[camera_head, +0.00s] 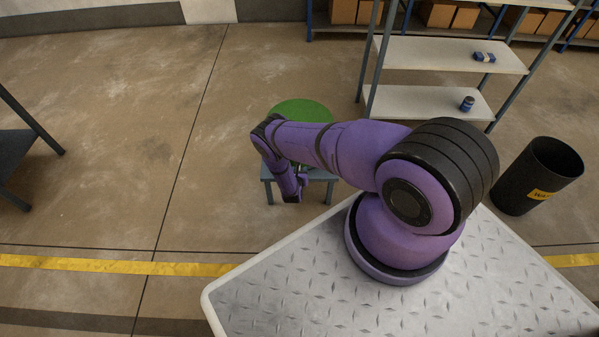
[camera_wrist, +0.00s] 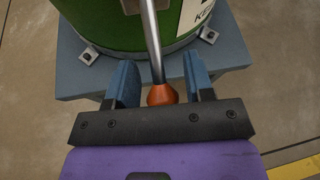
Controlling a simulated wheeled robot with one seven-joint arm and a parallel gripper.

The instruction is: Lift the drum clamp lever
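A green drum (camera_wrist: 105,22) with a white label stands upright on a blue-grey stand (camera_wrist: 235,50); its green top (camera_head: 303,108) shows behind my arm in the head view. A thin metal lever (camera_wrist: 151,40) runs down in front of the drum and ends in an orange knob (camera_wrist: 162,95). My gripper (camera_wrist: 159,63) is open. Its two blue fingers stand on either side of the lever and knob, with a visible gap on each side. In the head view my gripper (camera_head: 291,188) is small and low at the drum's front, and the lever cannot be made out.
Metal brackets (camera_wrist: 90,54) sit at the drum's foot on the stand. A shelf unit (camera_head: 445,54) stands at the back right, with a black bin (camera_head: 522,178) at the right. A dark table (camera_head: 15,150) is at the left edge. The floor between is clear.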

